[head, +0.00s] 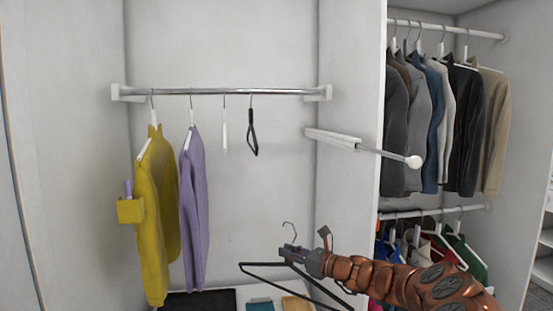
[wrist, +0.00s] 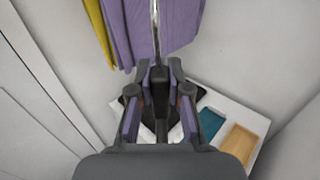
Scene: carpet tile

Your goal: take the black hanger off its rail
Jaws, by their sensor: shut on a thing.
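My gripper (head: 291,252) is shut on the neck of a black hanger (head: 262,265), low at the centre right of the head view. The hanger's metal hook stands up free above the jaws, well below the rail (head: 222,91) and touching nothing. Its open triangular frame hangs below the jaws, partly behind my arm. In the wrist view the black hanger (wrist: 159,76) sits between the fingers, its silver hook pointing up the picture. On the rail hang a mustard garment, a lilac garment, a white hanger (head: 224,128) and another dark hanger (head: 252,137).
A pull-out rod (head: 385,153) sticks out from the right panel, above my gripper. The mustard garment (head: 155,220) and lilac garment (head: 193,210) hang to the left. A white shelf with a teal item (head: 260,304) and a tan box (head: 297,303) lies below. Jackets fill the right bay.

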